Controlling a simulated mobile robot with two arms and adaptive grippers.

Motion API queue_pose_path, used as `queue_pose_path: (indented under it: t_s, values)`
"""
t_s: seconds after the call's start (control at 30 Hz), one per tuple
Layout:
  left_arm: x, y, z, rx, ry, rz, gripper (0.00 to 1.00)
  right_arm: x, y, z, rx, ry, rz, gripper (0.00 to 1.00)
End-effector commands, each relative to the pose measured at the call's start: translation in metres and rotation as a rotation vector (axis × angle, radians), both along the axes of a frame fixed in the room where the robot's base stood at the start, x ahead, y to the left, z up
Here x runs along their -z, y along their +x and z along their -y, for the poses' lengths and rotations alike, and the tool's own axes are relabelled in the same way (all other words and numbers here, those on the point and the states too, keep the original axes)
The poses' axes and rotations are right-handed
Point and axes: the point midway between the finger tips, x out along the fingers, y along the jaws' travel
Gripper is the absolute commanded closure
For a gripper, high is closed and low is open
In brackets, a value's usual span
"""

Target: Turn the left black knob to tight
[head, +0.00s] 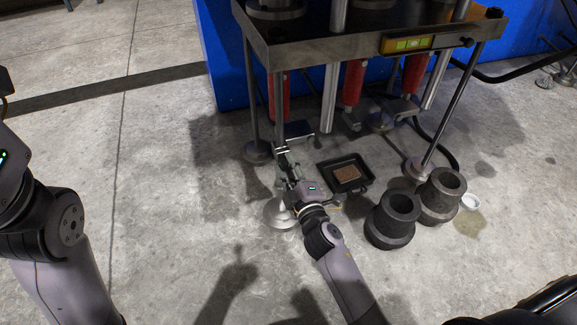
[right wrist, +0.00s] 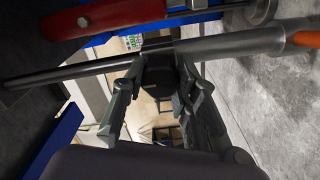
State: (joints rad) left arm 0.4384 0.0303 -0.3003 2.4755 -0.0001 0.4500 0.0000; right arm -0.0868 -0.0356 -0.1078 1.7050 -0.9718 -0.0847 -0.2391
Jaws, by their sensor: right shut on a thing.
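My right gripper (head: 284,162) is beside the press's front left leg in the head view. In the right wrist view its two fingers (right wrist: 160,62) are closed around a black knob (right wrist: 160,80) under a thin metal rod. In the head view the knob is hidden by the gripper and too small to make out. Whether the knob is tight cannot be told. My left arm shows at the left edge of the head view, but its fingers are out of frame.
The press frame (head: 300,45) stands at the back on thin legs, with red cylinders (head: 352,82) beneath it. A black tray (head: 322,172) lies right of my gripper. Two dark flanged cylinders (head: 391,232) stand further right. The floor at left is clear.

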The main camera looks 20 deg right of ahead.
Motion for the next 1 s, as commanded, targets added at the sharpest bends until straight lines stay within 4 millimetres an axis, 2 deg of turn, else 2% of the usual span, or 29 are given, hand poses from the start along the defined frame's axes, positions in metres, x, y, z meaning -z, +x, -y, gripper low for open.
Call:
queue_pose_path:
  t_s: [0.27,0.3,0.57,0.87,1.0]
  values:
    - [0.001,0.001,0.0,-0.001,0.0,-0.005,1.0,0.001,0.0,0.0,0.001,0.004,-0.003,1.0]
    - [0.001,0.001,0.0,-0.001,0.0,-0.005,1.0,0.001,0.0,0.0,0.001,0.004,-0.003,0.7]
    - [0.0,0.001,0.0,0.001,-0.004,-0.004,1.0,0.001,0.0,0.0,0.001,0.002,-0.001,0.53]
    - [-0.002,0.0,-0.001,0.002,-0.007,0.004,1.0,0.0,-0.001,0.0,0.001,0.002,-0.001,0.52]
    - [-0.002,0.0,-0.001,0.001,-0.005,0.001,1.0,0.002,-0.012,0.0,0.001,0.003,-0.004,0.52]
